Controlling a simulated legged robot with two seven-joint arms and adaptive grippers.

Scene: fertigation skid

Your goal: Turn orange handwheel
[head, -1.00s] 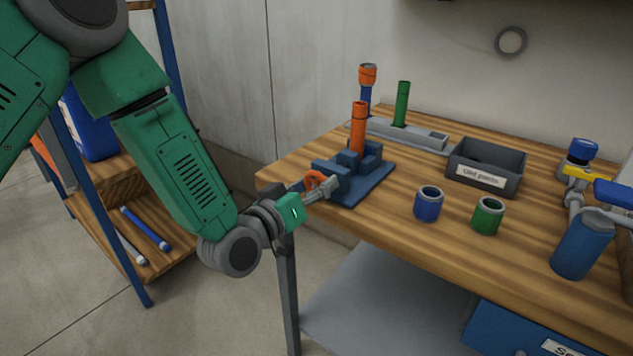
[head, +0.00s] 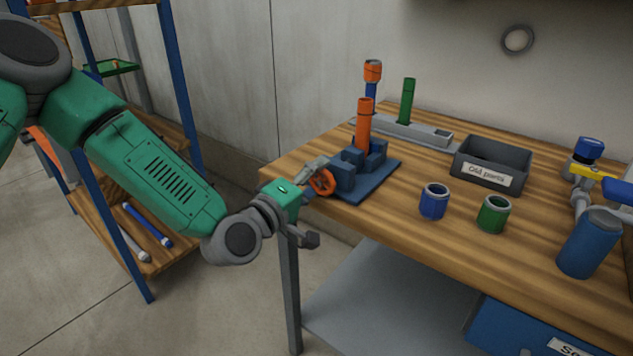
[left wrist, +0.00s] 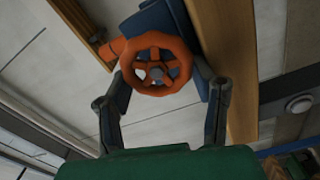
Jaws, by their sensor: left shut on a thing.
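The orange handwheel (head: 322,182) is on the near left side of a blue fixture (head: 372,170) at the table's left edge. An orange pipe (head: 363,125) stands upright in that fixture. In the left wrist view the spoked handwheel (left wrist: 158,64) shows face-on. My left gripper (head: 317,201) is at the handwheel, one finger above it and the other low beside the table edge. In the left wrist view my left gripper (left wrist: 168,80) has a finger on each side of the rim, shut on the wheel. The exact contact is hard to see. My right gripper is not in view.
A grey parts bin (head: 491,163), a blue cup (head: 433,202) and a green cup (head: 492,214) stand on the wooden table. A green pipe (head: 408,101) stands behind. Blue valve parts are at the right. A shelf rack (head: 180,100) stands at left.

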